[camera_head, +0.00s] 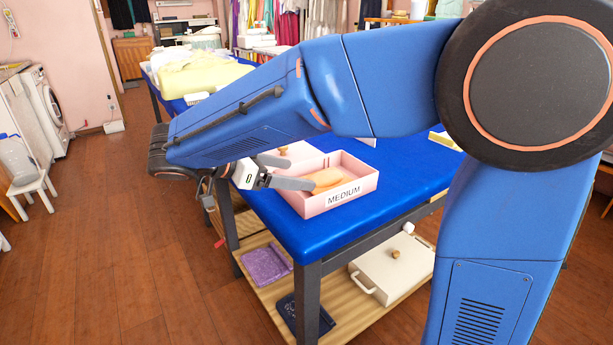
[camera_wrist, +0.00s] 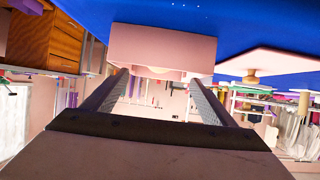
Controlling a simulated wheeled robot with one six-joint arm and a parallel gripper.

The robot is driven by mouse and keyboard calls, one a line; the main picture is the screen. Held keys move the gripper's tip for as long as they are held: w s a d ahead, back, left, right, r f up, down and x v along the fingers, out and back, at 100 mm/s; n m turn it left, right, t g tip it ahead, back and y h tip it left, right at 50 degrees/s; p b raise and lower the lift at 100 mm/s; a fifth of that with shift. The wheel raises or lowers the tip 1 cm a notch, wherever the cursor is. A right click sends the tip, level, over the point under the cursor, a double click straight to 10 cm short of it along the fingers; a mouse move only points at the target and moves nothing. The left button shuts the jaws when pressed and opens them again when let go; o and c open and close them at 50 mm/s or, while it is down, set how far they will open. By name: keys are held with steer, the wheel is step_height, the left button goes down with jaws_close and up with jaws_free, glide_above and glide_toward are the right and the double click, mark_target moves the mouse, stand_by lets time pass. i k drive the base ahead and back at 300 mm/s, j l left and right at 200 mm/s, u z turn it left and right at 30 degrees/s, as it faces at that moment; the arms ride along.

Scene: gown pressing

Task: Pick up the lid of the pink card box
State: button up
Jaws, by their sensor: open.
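The pink card box (camera_head: 345,191) stands open on the blue table, its front marked MEDIUM. An orange-tan item (camera_head: 324,180) lies inside it. A pale pink lid (camera_head: 299,151) with a small round wooden knob lies behind the box, partly hidden by my arm and gripper. My gripper (camera_head: 302,173) is open and empty, its fingers at the left side of the box in the head view. In the wrist view, which looks upside down, the box (camera_wrist: 160,45) shows between and beyond the fingers (camera_wrist: 160,85). The lid (camera_wrist: 268,63) and its knob lie to the right, outside the fingers.
The blue table (camera_head: 392,205) has bare room right of the box. Yellow and white folded cloth (camera_head: 200,76) lies at its far end. A lower shelf holds a cream lidded case (camera_head: 390,272) and a purple item (camera_head: 266,265).

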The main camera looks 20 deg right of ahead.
mark_target(301, 151)
steer(key=k+j, duration=0.1)
steer(key=j, duration=0.85)
steer(key=k+j, duration=0.15)
steer(key=j, duration=0.35)
